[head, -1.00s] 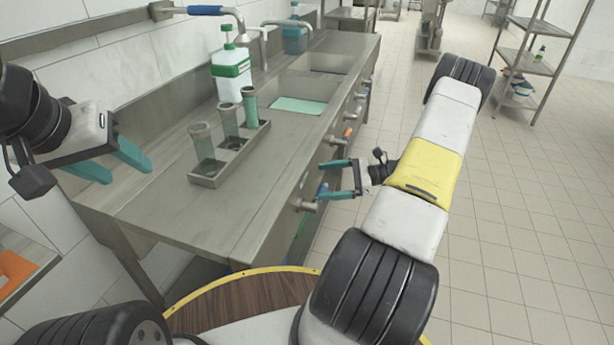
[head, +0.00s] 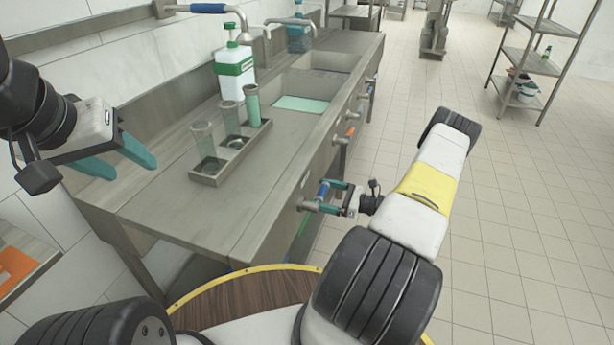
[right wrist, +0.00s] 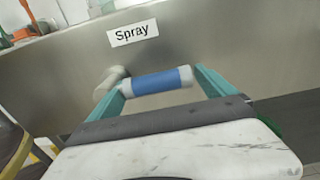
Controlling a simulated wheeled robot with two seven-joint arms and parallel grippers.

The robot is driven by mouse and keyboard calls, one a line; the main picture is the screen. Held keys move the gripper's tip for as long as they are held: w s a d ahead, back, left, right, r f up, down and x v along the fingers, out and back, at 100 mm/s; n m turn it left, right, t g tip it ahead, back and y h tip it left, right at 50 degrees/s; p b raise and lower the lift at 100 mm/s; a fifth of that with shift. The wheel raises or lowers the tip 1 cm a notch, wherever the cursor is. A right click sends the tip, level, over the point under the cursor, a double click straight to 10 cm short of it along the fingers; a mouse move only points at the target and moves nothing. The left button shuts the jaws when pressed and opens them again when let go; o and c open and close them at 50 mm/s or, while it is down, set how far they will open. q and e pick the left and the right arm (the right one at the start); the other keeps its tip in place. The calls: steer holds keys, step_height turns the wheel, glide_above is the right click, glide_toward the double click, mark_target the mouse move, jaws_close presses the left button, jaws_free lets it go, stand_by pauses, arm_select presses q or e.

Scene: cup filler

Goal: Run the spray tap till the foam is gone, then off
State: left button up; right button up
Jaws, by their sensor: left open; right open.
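The spray tap is a valve with a blue lever (right wrist: 157,82) on the counter's front panel, under a "Spray" label (right wrist: 132,32). Its blue lever also shows in the head view (head: 323,190). My right gripper (head: 322,197) is open, with one finger at each side of the lever; contact cannot be told. Three tall clear cups (head: 207,148) stand in a steel tray (head: 212,180) on the counter; the far one looks greenest. I cannot make out foam in them. My left gripper (head: 128,160) is open and empty above the counter's left end.
A white and green bottle (head: 234,75) stands behind the cups. A sink basin (head: 300,104) with a green bottom lies beyond them. Other valves (head: 347,132) line the counter front. A blue-handled spout (head: 207,9) is on the wall.

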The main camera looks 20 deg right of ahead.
steer(key=shift+w+a, duration=0.15)
jaws_close()
stand_by(0.4)
